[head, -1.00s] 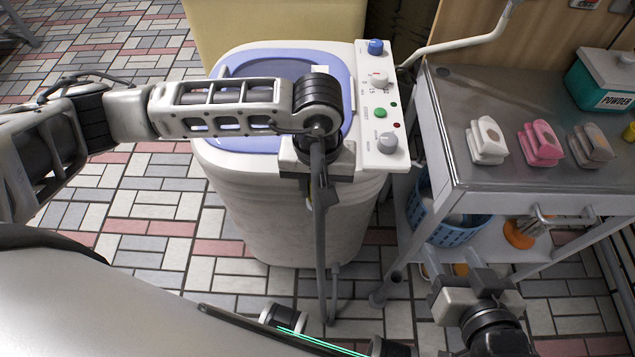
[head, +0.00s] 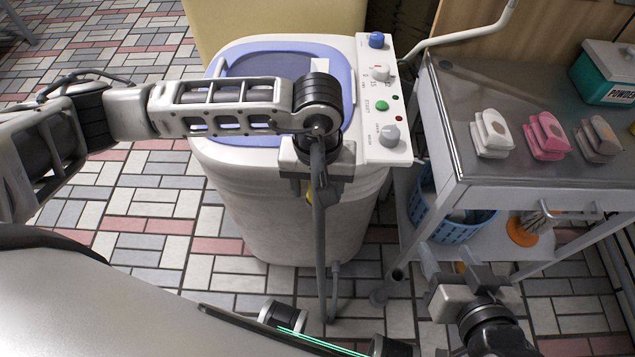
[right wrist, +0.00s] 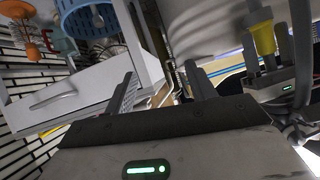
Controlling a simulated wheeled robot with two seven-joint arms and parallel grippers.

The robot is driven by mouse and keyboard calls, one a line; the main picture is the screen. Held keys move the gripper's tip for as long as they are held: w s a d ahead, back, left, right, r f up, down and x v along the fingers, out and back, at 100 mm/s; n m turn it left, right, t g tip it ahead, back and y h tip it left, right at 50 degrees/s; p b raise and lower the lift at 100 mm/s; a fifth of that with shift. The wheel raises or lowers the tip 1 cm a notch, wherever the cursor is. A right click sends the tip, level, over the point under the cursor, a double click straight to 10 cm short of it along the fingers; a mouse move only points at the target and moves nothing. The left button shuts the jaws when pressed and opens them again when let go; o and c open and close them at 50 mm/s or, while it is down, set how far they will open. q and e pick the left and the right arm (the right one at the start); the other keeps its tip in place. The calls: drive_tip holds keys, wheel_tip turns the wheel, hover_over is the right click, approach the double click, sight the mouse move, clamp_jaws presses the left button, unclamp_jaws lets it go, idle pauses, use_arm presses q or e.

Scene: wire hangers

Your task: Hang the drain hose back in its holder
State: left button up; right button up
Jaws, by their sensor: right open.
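The grey drain hose (head: 320,230) hangs down in front of the white washing machine (head: 290,215), and its lower end reaches the floor by the machine's base. My left gripper (head: 318,172) is shut on the hose's upper part, in front of the machine's right front corner. A yellow fitting (right wrist: 264,40) shows by the left gripper in the right wrist view. My right gripper (head: 455,268) is open and empty, low beside the cart and right of the hose. Its fingers also show in the right wrist view (right wrist: 160,95). I cannot make out the hose holder.
A grey metal cart (head: 545,185) stands close to the machine's right, with several hole punches and a teal powder box (head: 607,75) on top. Tiled floor is clear at left.

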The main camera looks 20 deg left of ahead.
use_arm(q)
drive_tip(key=shift+r, duration=0.35)
wheel_tip(320, 180, up, 15)
drive_tip(key=p, duration=0.1)
drive_tip(key=shift+r, duration=0.15)
use_arm(e)
drive_tip(key=shift+s+d+r+t, duration=0.1)
drive_tip(key=shift+d+r+t, duration=0.1)
drive_tip(key=shift+r, duration=0.3)
drive_tip(key=shift+s+d+r+t, duration=0.1)
drive_tip(key=shift+d+r, duration=0.05)
drive_tip(key=shift+r, duration=0.35)
drive_tip(key=shift+f, duration=0.1)
drive_tip(key=shift+w, duration=0.1)
